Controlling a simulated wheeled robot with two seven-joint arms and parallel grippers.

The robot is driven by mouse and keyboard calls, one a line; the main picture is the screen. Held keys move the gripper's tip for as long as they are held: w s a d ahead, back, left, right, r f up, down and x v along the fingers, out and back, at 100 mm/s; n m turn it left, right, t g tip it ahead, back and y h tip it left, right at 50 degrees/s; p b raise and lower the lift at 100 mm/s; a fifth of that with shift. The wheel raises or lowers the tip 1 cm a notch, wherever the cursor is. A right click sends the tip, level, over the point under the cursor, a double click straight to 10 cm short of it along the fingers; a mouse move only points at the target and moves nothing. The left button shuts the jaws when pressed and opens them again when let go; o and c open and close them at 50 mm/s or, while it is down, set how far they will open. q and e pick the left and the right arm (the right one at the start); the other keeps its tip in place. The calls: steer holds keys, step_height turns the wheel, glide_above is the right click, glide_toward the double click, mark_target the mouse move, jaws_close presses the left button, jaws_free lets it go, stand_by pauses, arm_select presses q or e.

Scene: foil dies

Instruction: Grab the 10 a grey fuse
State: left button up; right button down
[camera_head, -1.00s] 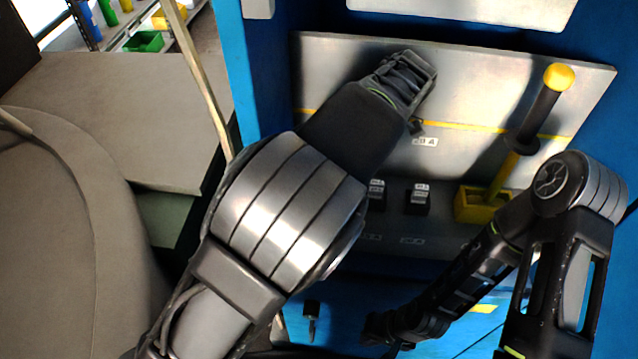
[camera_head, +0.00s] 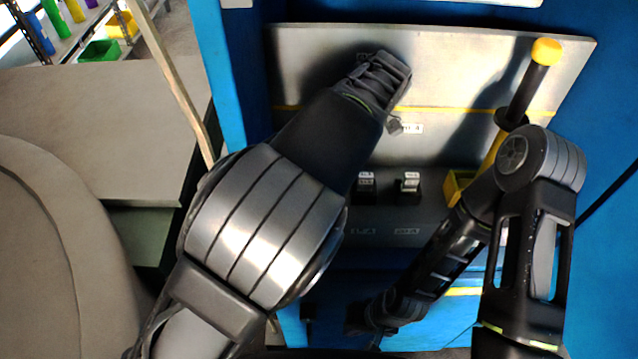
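Two small dark blocks with white labels, which look like fuses, sit side by side on the grey ledge: a left one (camera_head: 365,186) and a right one (camera_head: 408,186). Their labels are too small to read, so I cannot tell which is the 10 A grey fuse. My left gripper (camera_head: 384,82) is in front of the upright metal panel, above the blocks; its fingers are mostly hidden. A small dark piece shows below it beside a white label (camera_head: 412,128). My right gripper (camera_head: 366,322) is low, below the ledge, dark and unclear.
The metal panel (camera_head: 470,75) has a yellow stripe and sits in a blue cabinet (camera_head: 212,70). A yellow-knobbed lever (camera_head: 546,52) rises at the right from a yellow box (camera_head: 456,188), partly behind my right arm. A beige table (camera_head: 120,140) and shelf bins stand left.

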arm_select(q)
jaws_close()
stand_by(0.5)
steer(key=shift+r, duration=0.9)
step_height(320, 180, up, 2)
steer(key=shift+r+p, duration=0.25)
steer(key=shift+p, duration=0.9)
steer(key=shift+s+f+b, duration=0.6)
steer(key=shift+s+b, duration=0.25)
steer(key=shift+b, duration=0.1)
steer(key=s+b, duration=0.1)
steer(key=s, duration=0.3)
steer(key=shift+s, duration=0.15)
steer(key=s, duration=1.2)
steer(key=shift+r, duration=0.2)
